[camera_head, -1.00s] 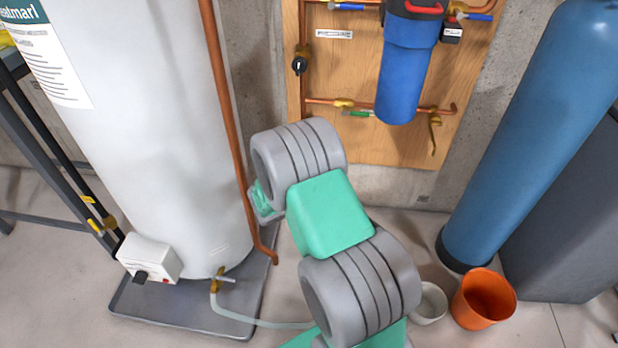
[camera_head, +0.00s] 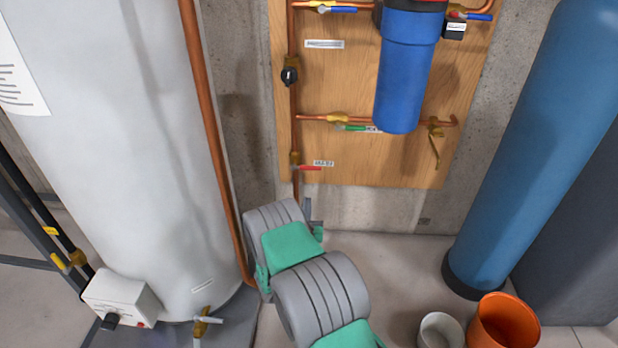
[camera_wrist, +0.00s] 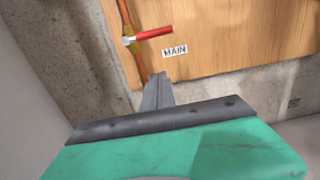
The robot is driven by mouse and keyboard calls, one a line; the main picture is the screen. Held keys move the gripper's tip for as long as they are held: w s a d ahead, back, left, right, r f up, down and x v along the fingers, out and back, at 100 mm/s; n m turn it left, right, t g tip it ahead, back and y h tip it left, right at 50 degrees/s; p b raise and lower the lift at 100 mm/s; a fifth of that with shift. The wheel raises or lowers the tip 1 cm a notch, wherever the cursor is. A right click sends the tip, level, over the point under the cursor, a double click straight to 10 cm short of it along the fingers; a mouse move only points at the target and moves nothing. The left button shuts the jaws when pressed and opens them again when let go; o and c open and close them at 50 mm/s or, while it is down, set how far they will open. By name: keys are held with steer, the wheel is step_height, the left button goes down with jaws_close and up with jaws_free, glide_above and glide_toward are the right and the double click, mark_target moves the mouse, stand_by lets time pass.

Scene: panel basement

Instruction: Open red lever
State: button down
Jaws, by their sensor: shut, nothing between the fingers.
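The red lever (camera_head: 312,168) sits on a brass valve on the copper pipe, at the lower left of the wooden panel. It points right, across the upright pipe, and also shows in the wrist view (camera_wrist: 155,34). A white label reading MAIN (camera_wrist: 174,51) is just below and right of it. My gripper (camera_wrist: 157,88) is shut and empty, its grey fingers pointing up toward the valve from below. The fingertips appear below the lever and do not seem to touch it. In the head view, the gripper (camera_head: 308,208) is mostly hidden by my arm.
A white tank (camera_head: 150,130) and copper pipe stand left. A blue cylinder (camera_head: 540,140), orange bucket (camera_head: 502,322) and pale bucket (camera_head: 440,332) stand right.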

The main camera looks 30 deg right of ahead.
mark_target(307, 167)
steer(key=w+d+r+p, duration=0.4)
steer(key=w+d+p, duration=0.1)
steer(key=p, duration=0.3)
steer(key=shift+w+r+p, duration=0.15)
steer(key=shift+w+p, duration=0.25)
steer(key=shift+w, duration=0.3)
steer(key=shift+a, duration=0.15)
steer(key=shift+r, duration=0.15)
